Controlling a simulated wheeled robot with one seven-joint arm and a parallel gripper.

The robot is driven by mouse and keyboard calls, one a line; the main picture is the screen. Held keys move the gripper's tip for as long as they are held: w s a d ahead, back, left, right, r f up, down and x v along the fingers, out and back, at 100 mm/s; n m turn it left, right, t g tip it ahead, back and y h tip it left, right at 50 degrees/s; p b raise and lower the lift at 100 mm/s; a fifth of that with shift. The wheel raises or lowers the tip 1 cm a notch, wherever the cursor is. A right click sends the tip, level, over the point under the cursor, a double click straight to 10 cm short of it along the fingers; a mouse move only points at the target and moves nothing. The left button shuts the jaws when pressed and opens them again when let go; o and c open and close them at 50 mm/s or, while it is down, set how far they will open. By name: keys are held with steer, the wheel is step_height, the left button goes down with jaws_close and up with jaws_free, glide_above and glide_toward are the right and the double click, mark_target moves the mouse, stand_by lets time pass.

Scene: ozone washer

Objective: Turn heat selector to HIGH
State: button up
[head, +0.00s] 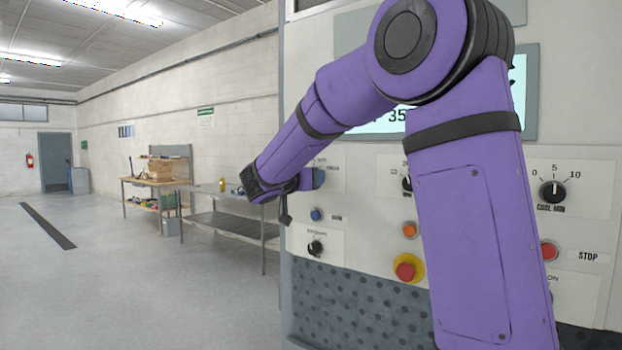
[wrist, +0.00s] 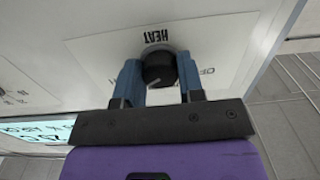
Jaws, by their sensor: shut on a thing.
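The heat selector is a round black knob (wrist: 158,68) on a white label plate, with the word HEAT upside down beside it in the wrist view. My gripper (wrist: 159,74) has its two blue fingers on either side of this knob and is shut on it. A pale pointer line shows on the knob's lower edge in that view, slanting to the lower left. Part of an OFF mark shows right of the knob; the other position marks are hidden behind the fingers. In the head view my gripper (head: 318,179) is at the panel's left side, where the knob is hidden.
Below are a blue button (head: 316,214) and another black knob (head: 315,247). A red emergency button (head: 407,268), an orange button (head: 409,230) and a COOL MIN dial (head: 552,191) are to the right. My arm covers part of the screen (head: 531,92). Open floor lies left.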

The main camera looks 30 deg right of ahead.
steer(key=shift+f, duration=0.1)
steer(key=o, duration=0.9)
steer(key=v, duration=1.1)
steer(key=shift+w, duration=0.1)
steer(key=s+d+f+n+g+y, duration=0.2)
steer(key=s+f+n+y, duration=0.15)
steer(key=s, duration=0.45)
steer(key=s+d+f+n+g+y, duration=0.15)
steer(key=s+y, duration=0.25)
steer(key=s, duration=0.4)
steer(key=s+a+f+n+y, duration=0.2)
steer(key=s+a+y, duration=0.1)
steer(key=s, duration=0.2)
steer(key=s+a+f+n+t+y, duration=0.1)
steer(key=s+a+f+n+y, duration=0.2)
steer(key=s, duration=0.1)
steer(key=s+a+f+n+t+y, duration=0.1)
steer(key=s+a+f+n+y, duration=0.1)
steer(key=s, duration=0.3)
steer(key=shift+s+a+f+n+t+y, duration=0.15)
steer(key=shift+s+a+n+t+y, duration=0.15)
steer(key=shift+a+n+y, duration=0.3)
